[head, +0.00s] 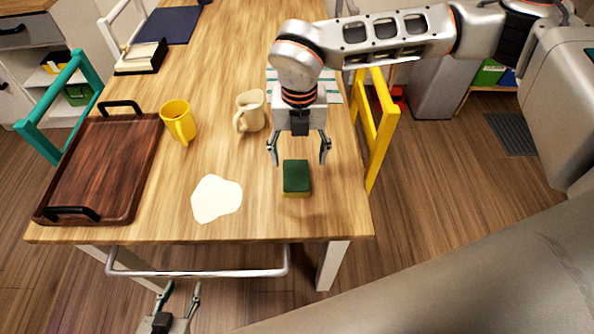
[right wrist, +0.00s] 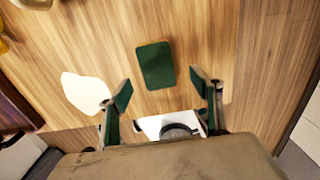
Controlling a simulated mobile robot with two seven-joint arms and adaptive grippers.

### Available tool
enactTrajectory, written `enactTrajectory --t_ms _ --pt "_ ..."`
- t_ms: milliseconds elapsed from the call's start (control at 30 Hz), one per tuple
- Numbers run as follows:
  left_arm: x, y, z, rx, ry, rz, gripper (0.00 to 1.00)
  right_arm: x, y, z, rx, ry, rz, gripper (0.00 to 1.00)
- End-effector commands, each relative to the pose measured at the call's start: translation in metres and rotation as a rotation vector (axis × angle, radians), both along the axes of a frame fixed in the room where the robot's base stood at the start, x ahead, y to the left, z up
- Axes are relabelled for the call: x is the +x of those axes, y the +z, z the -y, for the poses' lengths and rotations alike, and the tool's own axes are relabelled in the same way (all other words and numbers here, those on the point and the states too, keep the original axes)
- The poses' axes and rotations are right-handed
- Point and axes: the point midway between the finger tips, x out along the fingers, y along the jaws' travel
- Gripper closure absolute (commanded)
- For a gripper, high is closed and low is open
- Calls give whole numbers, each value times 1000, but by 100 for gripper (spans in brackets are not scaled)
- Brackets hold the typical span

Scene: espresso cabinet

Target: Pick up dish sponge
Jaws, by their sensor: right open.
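The dish sponge (head: 296,177), dark green on top with a yellow underside, lies flat on the wooden table near its front right corner. It also shows in the right wrist view (right wrist: 156,65), just beyond the fingers. My right gripper (head: 299,157) is open and empty, pointing down above the table slightly behind the sponge in the head view, not touching it. Its two fingers show apart in the right wrist view (right wrist: 161,92). My left gripper (head: 179,296) is low in front of the table, open and empty.
A white spill (head: 216,199) lies left of the sponge. A yellow chair (head: 376,120) is at the right edge. A white rail (head: 200,273) runs along the front.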

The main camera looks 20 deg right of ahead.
Motion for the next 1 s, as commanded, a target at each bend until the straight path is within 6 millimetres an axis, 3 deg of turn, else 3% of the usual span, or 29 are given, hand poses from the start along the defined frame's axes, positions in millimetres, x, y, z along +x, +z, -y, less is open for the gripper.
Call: enactTrajectory --t_ms 367,600,867,1000 --pt "-1 -3 -1 3 0 -3 60 0 -36 -3 2 2 -6 35" --pt "-2 -5 -1 4 0 -4 60 1 -70 -5 2 3 -6 35" --pt "-1 -3 -1 5 -1 -3 60 2 -73 -5 3 3 -3 35" --pt "-1 -3 -2 5 0 -2 60 2 -73 -6 3 3 -4 63"
